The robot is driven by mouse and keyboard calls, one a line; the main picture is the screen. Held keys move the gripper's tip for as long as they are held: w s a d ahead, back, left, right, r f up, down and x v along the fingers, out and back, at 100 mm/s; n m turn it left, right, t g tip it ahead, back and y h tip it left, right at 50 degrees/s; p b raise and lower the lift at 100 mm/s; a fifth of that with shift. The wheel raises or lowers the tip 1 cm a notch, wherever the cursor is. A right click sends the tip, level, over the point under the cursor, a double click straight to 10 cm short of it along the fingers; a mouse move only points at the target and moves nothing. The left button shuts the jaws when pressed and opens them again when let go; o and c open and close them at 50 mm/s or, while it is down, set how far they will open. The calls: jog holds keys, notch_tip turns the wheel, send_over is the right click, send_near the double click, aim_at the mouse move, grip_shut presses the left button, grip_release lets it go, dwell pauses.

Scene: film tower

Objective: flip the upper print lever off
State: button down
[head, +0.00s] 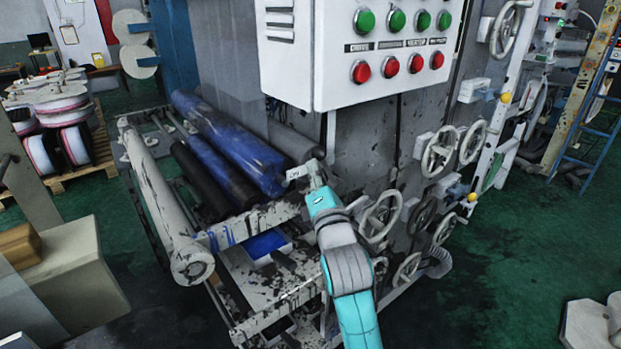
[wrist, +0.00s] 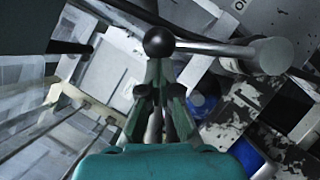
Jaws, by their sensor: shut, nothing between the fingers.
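In the wrist view a lever with a black ball knob (wrist: 159,42) shows right at the tips of my gripper (wrist: 158,66). Its grey rod runs right from the knob to a round grey hub (wrist: 271,56). My gripper's fingers are closed together with nothing between them. The knob overlaps the fingertips in the picture, and I cannot tell whether they touch. In the head view my teal and grey arm reaches up to the machine's front below the control box, and the lever and fingers cannot be made out there.
The white control box (head: 385,50) with green and red buttons overhangs the area above my arm. Blue rollers (head: 228,145) and a paint-splattered frame (head: 262,218) lie to the left. Several handwheels (head: 380,218) stand close on the right. Green floor (head: 500,270) is open farther right.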

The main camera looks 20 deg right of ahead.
jog(key=w+d+r+m+g, duration=0.3)
jog(key=d+m+g, duration=0.1)
jog(key=d+m, duration=0.5)
jog(key=shift+d+r+m+g+h, duration=0.3)
jog(key=shift+m+g, duration=0.1)
jog(key=shift+d, duration=0.1)
dwell(0.3)
